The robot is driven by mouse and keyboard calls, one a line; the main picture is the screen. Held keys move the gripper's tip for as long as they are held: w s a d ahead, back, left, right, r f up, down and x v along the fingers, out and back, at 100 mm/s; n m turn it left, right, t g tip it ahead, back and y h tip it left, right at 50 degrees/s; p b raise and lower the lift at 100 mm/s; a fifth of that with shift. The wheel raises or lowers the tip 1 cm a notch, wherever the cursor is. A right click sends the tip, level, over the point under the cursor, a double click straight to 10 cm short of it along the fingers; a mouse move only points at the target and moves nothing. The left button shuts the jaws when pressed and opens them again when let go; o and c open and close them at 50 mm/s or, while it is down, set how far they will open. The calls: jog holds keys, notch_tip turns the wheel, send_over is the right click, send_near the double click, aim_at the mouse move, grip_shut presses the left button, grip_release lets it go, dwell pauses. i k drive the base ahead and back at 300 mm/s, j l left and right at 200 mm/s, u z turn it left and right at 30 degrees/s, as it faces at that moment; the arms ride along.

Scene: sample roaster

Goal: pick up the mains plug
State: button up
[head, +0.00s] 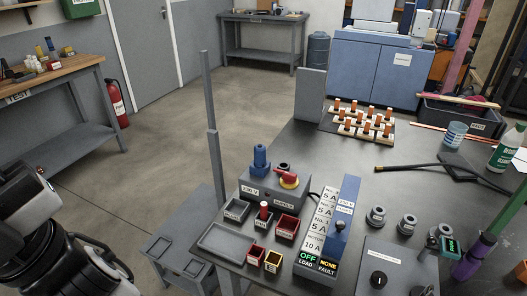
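I cannot surely tell which thing is the mains plug. Another blue piece (338,235) sits on a tilted panel marked with amp ratings (326,212). A dark cable or rod with a tan end (400,168) lies at the right of the bench. Black and white links of my arm show at the lower left, well apart from the bench things. My gripper's fingers are not visible.
Small open trays (227,238) and red bins (286,227) line the bench's front left. A pegged wooden rack (357,122) stands at the back. A grey post (214,150) rises left of the bench.

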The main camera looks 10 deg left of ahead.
aim_at(259, 150)
jog(key=i+j+z, duration=0.15)
jog(key=j, duration=0.35)
jog(key=i+j+z, duration=0.15)
jog(key=j, duration=0.4)
jog(key=i+j+z, duration=0.2)
jog(key=j, duration=0.35)
jog(key=i+j+z, duration=0.15)
jog(key=j, duration=0.45)
jog(key=i+j+z, duration=0.15)
jog(key=j, duration=0.4)
jog(key=j+z, duration=0.15)
jog(key=j, duration=0.45)
